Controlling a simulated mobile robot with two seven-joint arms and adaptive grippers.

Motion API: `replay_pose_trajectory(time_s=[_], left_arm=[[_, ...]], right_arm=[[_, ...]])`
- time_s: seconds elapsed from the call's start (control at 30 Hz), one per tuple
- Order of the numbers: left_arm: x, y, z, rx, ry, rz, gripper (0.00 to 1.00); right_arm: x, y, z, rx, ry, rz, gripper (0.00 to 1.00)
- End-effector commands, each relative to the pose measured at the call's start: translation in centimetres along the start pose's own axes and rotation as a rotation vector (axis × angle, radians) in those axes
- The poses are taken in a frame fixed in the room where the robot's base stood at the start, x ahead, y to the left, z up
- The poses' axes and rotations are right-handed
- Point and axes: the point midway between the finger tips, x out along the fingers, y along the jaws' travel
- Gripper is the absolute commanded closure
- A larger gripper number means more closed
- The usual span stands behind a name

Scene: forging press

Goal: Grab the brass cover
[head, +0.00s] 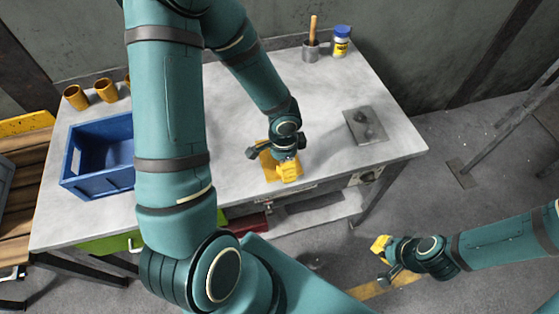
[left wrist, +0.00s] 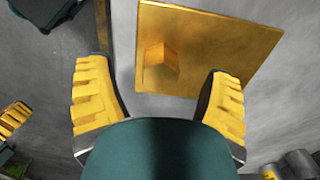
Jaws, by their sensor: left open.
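The brass cover (head: 268,162) is a flat square plate lying on the grey table near its front edge, partly hidden by my left gripper in the head view. In the left wrist view the brass cover (left wrist: 215,35) shows a small block-shaped knob (left wrist: 161,58) on top. My left gripper (head: 286,172) is over the plate. Its two yellow fingers stand wide apart in the left wrist view (left wrist: 158,75), with the knob in view between them; contact cannot be told. My right gripper (head: 383,255) is off the table at the lower right, its finger gap unclear.
A blue crate (head: 98,187) and several brass cups (head: 105,90) stand at the table's left. A grey plate (head: 357,133) with dark pieces lies at the right.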

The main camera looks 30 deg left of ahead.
Motion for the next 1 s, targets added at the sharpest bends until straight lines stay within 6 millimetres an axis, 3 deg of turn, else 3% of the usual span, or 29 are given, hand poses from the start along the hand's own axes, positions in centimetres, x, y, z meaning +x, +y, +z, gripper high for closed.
replay_pose_trajectory(time_s=[0.13,0.43,0.47,0.67,1.0], left_arm=[[2.0,0.0,0.0,0.000,-0.001,0.001,0.20],[2.1,0.0,0.0,-0.001,0.001,-0.001,0.20],[2.1,0.0,0.0,-0.001,0.001,-0.001,0.27],[2.1,0.0,0.0,-0.001,0.001,0.000,0.97],[1.8,-0.1,-0.1,0.000,0.002,-0.002,1.00]], right_arm=[[0.9,0.3,0.3,-0.002,-0.007,-0.001,1.00],[0.9,0.3,0.4,-0.003,-0.009,-0.001,1.00],[0.9,0.3,0.4,-0.003,-0.009,-0.001,1.00],[0.9,0.3,0.4,-0.002,-0.009,-0.001,1.00],[0.7,0.3,0.4,-0.002,-0.008,-0.001,1.00]])
